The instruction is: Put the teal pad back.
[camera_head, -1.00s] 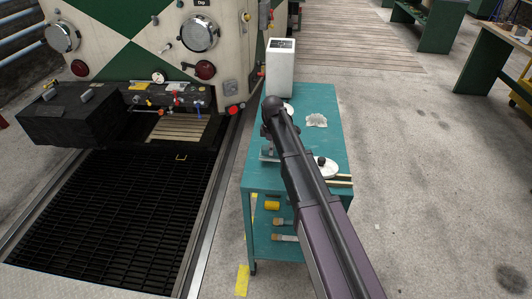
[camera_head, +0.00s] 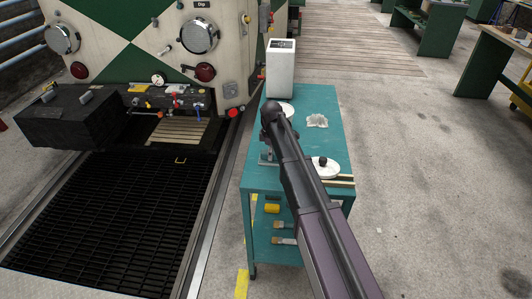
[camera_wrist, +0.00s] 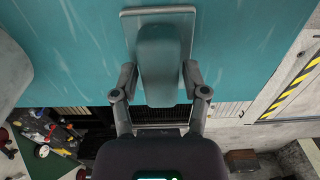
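In the wrist view, the teal pad (camera_wrist: 160,62), a dull grey-teal rounded block, lies between the two fingers of my gripper (camera_wrist: 160,75). The fingertips sit close against its two long sides and look shut on it. A flat grey plate (camera_wrist: 131,22) shows behind the pad, over the teal cart top (camera_wrist: 75,50). I cannot tell whether the pad touches the plate. In the head view my dark arm reaches over the teal cart (camera_head: 325,100) and hides the pad and fingers. A small grey metal part (camera_head: 267,158) shows beside the arm.
On the cart stand a tall white box (camera_head: 281,70), a crumpled pale cloth (camera_head: 317,121) and a white dish with a dark knob (camera_head: 325,169). Brushes (camera_head: 283,240) lie on the lower shelf. The green-and-cream tram front (camera_head: 130,45) and grated pit (camera_head: 110,220) are left.

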